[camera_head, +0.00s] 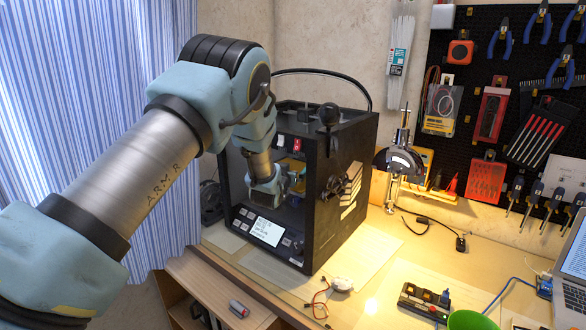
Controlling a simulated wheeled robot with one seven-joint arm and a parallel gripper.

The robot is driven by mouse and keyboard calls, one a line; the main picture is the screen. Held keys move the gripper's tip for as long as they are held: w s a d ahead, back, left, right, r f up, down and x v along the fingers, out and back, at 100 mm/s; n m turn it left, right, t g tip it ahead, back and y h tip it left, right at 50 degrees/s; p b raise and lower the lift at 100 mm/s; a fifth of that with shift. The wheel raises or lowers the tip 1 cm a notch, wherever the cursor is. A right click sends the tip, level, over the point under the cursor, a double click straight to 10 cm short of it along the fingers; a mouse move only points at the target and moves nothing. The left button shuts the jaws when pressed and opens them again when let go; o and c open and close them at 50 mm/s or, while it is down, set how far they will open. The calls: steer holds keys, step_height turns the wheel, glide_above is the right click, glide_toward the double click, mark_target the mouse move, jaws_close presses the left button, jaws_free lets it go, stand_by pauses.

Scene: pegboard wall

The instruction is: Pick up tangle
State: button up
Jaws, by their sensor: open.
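I cannot tell for certain which thing is the tangle. A loose bunch of thin red and dark wires (319,299) lies on the bench in front of the black box-shaped machine, beside a small white object (342,284). My arm reaches in from the left, and my gripper (292,190) is at the open front of the black machine (318,215), above its small lit screen. The gripper is small in view, and its fingertips are partly hidden. I see nothing held in it. The wires are lower and to the right of it, well apart.
A black cable (430,222), a black block with switches (424,302), a green bowl (471,321) and a laptop (570,265) are to the right. Tools hang on the pegboard (480,75).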

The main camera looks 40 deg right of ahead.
steer(key=c, duration=1.2)
steer(key=shift+c, duration=0.2)
